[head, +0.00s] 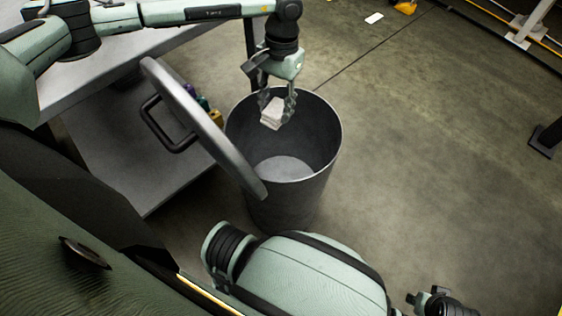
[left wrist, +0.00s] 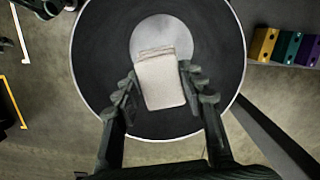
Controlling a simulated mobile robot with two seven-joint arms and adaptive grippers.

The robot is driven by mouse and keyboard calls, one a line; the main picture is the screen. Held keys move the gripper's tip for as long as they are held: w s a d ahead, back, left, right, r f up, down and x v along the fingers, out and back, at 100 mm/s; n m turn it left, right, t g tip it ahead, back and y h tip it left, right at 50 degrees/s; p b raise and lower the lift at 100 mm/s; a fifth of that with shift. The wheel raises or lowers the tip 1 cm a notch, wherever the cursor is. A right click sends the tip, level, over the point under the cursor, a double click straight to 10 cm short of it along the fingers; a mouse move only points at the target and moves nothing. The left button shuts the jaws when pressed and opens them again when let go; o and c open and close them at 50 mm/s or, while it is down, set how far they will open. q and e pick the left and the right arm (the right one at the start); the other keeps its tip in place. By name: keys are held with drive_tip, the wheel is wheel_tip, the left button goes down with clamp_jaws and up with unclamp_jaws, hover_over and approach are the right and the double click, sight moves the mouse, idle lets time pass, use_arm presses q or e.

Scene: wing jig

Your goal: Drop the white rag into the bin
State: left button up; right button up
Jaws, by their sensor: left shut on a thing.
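The white rag (head: 272,113) is a small folded pad held between the fingers of my left gripper (head: 277,104). In the left wrist view the rag (left wrist: 161,80) sits between the fingertips of the left gripper (left wrist: 158,90), over the bin's opening. The bin (head: 327,150) is a dark round can standing on the floor, open at the top, with a paler bottom; its rim (left wrist: 242,60) surrounds the rag in the left wrist view. In the head view the rag is at the far part of the opening. My right gripper (head: 428,298) is small at the bottom right; its fingers are unclear.
A grey table with a lower shelf (head: 130,165) is on the left. Yellow, teal and purple blocks (left wrist: 290,47) lie beside the bin.

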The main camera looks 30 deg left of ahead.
use_arm(q)
drive_tip(key=shift+f, duration=0.25)
drive_tip(key=o, duration=1.2)
drive_tip(key=r, duration=0.4)
drive_tip(key=w+r, duration=0.1)
drive_tip(key=r, duration=0.7)
drive_tip(key=shift+w, duration=0.4)
drive_tip(key=shift+d+f, duration=0.1)
drive_tip(key=shift+d, duration=0.05)
